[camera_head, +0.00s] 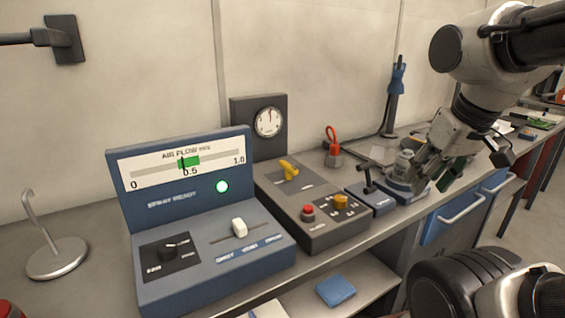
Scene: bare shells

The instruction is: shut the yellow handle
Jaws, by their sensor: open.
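The yellow handle (289,171) sits on the rear part of a dark grey control box in the middle of the bench. It is a small lever, tilted, with its raised end toward the upper left. My gripper (432,178) is open, to the right of the handle and well apart from it. It points down over the bench near a small grey device (402,164). Part of that device is hidden behind the fingers, and I cannot tell whether they touch it.
The dark grey box also bears a red button (308,212) and a yellow knob (341,203). A blue air flow console (205,215) stands to its left. A gauge (267,122) stands behind. A red-handled item (332,150) and a small black lever (368,182) stand between box and gripper.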

